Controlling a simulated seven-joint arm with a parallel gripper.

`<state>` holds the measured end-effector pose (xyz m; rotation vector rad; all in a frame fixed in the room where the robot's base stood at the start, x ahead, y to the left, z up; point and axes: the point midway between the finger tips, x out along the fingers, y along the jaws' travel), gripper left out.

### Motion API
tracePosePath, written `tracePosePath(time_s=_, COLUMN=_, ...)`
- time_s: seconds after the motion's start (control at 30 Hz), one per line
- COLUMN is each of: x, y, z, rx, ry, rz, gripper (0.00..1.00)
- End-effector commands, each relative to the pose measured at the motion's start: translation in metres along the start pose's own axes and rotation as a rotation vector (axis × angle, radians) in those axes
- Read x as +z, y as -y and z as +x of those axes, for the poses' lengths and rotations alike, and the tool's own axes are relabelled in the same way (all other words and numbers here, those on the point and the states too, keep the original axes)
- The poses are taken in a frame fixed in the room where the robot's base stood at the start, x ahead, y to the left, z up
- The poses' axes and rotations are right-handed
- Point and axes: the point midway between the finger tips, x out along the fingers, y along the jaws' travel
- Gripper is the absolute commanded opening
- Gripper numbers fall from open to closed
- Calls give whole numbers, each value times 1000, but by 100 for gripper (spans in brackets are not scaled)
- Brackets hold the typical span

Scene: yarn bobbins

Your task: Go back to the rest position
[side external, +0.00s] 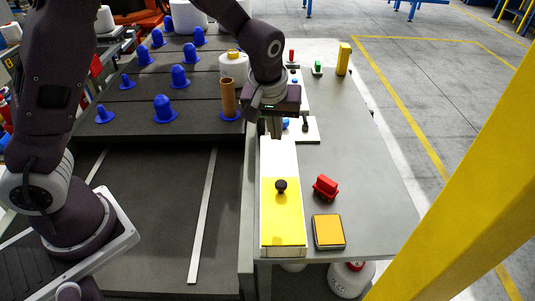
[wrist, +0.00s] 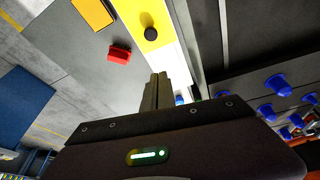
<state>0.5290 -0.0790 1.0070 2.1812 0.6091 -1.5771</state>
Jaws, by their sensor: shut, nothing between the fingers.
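My gripper (side external: 273,128) is shut and empty. It points down over the far end of a long white box with a yellow lid (side external: 283,222) and a black knob (side external: 280,186). In the wrist view my shut fingers (wrist: 157,92) show in front of the white part of the box, with the yellow lid (wrist: 147,14) beyond. I cannot tell whether the fingertips touch anything.
A red block (side external: 325,188) and an orange-topped pad (side external: 328,231) lie right of the box. Blue pegs (side external: 164,108), a brown tube (side external: 228,97) and a white bobbin (side external: 233,67) stand at the back left. A yellow post (side external: 460,170) is at the front right.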

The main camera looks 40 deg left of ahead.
Motion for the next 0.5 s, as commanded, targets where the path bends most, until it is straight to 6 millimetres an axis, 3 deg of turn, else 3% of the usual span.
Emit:
tracePosePath(time_s=0.03, x=1, y=12, z=-37, rx=50, ry=14, rz=14, gripper=0)
tracePosePath(time_s=0.1, x=14, y=35, z=-89, rx=116, ry=30, rz=79, gripper=0)
tracePosePath(time_s=0.23, x=55, y=85, z=-166, rx=206, ry=-3, rz=239, gripper=0)
tracePosePath(time_s=0.33, x=93, y=122, z=-200, rx=226, ry=-63, rz=369, gripper=0)
tracePosePath(time_s=0.5, x=140, y=160, z=-215, rx=195, ry=-146, rz=519, gripper=0)
